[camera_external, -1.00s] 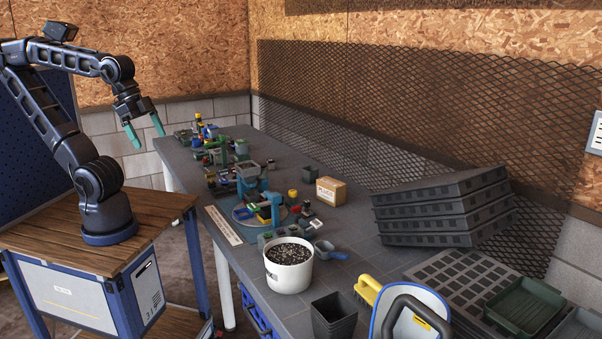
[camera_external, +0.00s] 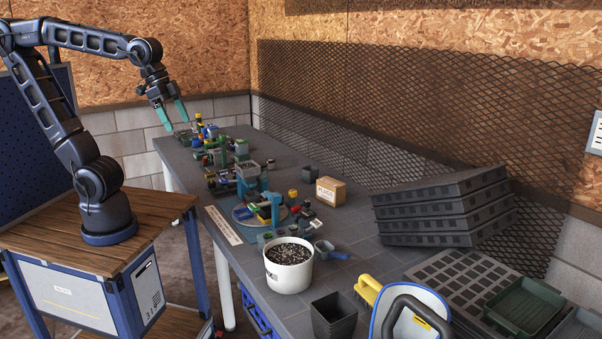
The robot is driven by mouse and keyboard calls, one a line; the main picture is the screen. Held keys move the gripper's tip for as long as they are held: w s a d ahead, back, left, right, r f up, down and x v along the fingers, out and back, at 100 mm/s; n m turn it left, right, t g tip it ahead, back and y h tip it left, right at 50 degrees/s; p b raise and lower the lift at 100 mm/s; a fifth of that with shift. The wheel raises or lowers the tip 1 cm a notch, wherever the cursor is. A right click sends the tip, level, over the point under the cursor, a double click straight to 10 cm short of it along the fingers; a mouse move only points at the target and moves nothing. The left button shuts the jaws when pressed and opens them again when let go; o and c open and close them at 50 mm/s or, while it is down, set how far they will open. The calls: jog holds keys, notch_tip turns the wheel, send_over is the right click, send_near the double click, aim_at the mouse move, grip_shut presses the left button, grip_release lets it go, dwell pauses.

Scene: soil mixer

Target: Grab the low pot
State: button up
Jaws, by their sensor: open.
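My gripper (camera_external: 177,124) is open and empty, with its teal fingers pointing down over the far left end of the workbench (camera_external: 345,265). It is above and apart from the small coloured items there. A small dark square pot (camera_external: 310,173) stands upright at the back of the bench, to the right of and well apart from my gripper. A taller black square pot or nested stack (camera_external: 333,317) stands at the near edge. I cannot tell which pot is the low one, as the far items are small and crowded.
A blue-framed machine (camera_external: 270,208) and a white bucket of soil (camera_external: 289,267) stand mid-bench. A cardboard box (camera_external: 331,191) sits behind. Stacked dark trays (camera_external: 440,215) and a yellow brush (camera_external: 367,290) are at the right. A mesh wall (camera_external: 420,130) lines the back.

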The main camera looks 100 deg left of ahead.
jog(key=w+a+r+n+g, duration=0.1)
jog(key=w+a+r+n, duration=0.2)
jog(key=w+a, duration=1.35)
jog(key=w+a+f+n, duration=0.1)
jog(key=w+a+f, duration=0.2)
jog(key=w+a, duration=0.3)
jog(key=w+a+f+n+g+y, duration=0.1)
jog(key=w+a+f, duration=0.15)
jog(key=a, duration=0.55)
jog(key=w+a+f+n, duration=0.1)
jog(key=w+a+f, duration=0.1)
jog(key=w+a, duration=0.4)
jog(key=n+g, duration=0.1)
jog(key=n, duration=0.3)
send_over(310, 175)
jog(key=s+a, duration=0.1)
jog(key=a, duration=0.3)
notch_tip(310, 175, down, 32)
jog(key=f, duration=0.6)
jog(key=a+f, duration=0.1)
jog(key=f, duration=0.3)
jog(key=shift+w, duration=0.1)
